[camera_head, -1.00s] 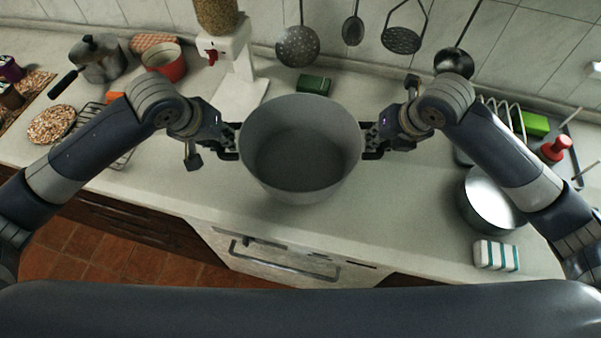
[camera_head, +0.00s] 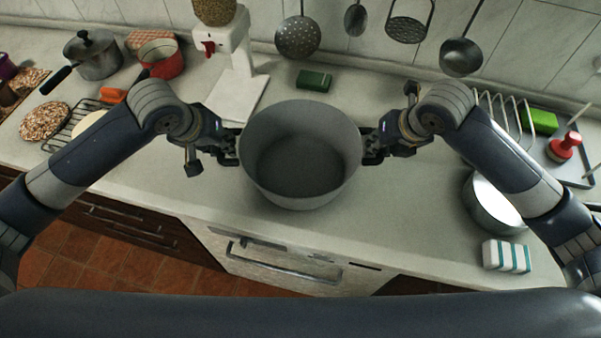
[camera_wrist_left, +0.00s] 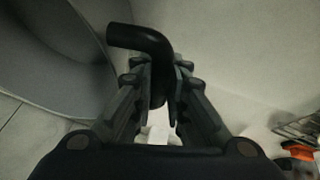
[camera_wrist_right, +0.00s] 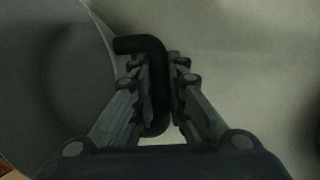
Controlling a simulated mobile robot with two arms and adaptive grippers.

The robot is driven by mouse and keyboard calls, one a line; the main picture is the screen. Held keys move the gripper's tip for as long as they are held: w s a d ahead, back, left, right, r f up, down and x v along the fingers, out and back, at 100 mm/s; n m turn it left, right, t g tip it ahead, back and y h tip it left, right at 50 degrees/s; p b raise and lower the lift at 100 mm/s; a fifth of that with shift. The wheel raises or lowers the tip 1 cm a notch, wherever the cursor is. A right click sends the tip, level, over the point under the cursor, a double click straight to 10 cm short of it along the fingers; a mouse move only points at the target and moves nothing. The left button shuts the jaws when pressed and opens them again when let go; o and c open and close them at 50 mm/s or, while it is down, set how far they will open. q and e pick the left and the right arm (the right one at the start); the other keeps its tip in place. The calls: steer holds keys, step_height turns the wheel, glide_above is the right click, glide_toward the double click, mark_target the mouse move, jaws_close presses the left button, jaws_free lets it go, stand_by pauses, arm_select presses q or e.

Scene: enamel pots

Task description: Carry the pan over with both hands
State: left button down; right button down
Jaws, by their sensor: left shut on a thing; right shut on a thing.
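The pan (camera_head: 300,160) is a large, deep grey pot, upright and empty, in the middle of the head view between my two grippers. My left gripper (camera_head: 230,146) is shut on its left black handle, which shows between the fingers in the left wrist view (camera_wrist_left: 150,45). My right gripper (camera_head: 371,146) is shut on its right black handle, which shows between the fingers in the right wrist view (camera_wrist_right: 150,48). The pan is over the counter (camera_head: 400,225); its base is hidden, so I cannot tell whether it touches.
A white dispenser (camera_head: 238,85) and a dark green block (camera_head: 314,80) stand behind the pan. A steel pan (camera_head: 488,205) and a striped sponge (camera_head: 506,256) are at the right. A lidded pot (camera_head: 93,58) and red pot (camera_head: 165,62) are back left. Utensils hang behind.

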arm_select(q)
steer(key=shift+a+f+b, duration=0.1)
steer(key=shift+f+b, duration=0.25)
steer(key=shift+f, duration=0.1)
arm_select(e)
steer(key=shift+f, duration=0.45)
arm_select(q)
steer(key=c, duration=1.6)
jaws_free()
steer(key=shift+r, duration=0.1)
arm_select(e)
steer(key=c, duration=1.6)
jaws_free()
steer(key=shift+r, duration=0.1)
steer(key=shift+s+r, duration=0.1)
steer(key=shift+r, duration=0.05)
arm_select(q)
steer(key=v, duration=0.8)
arm_select(e)
steer(key=v, duration=1.1)
steer(key=shift+s+d+r, duration=0.1)
steer(key=shift+s+r, duration=0.1)
steer(key=shift+r, duration=0.15)
arm_select(q)
steer(key=shift+s, duration=0.1)
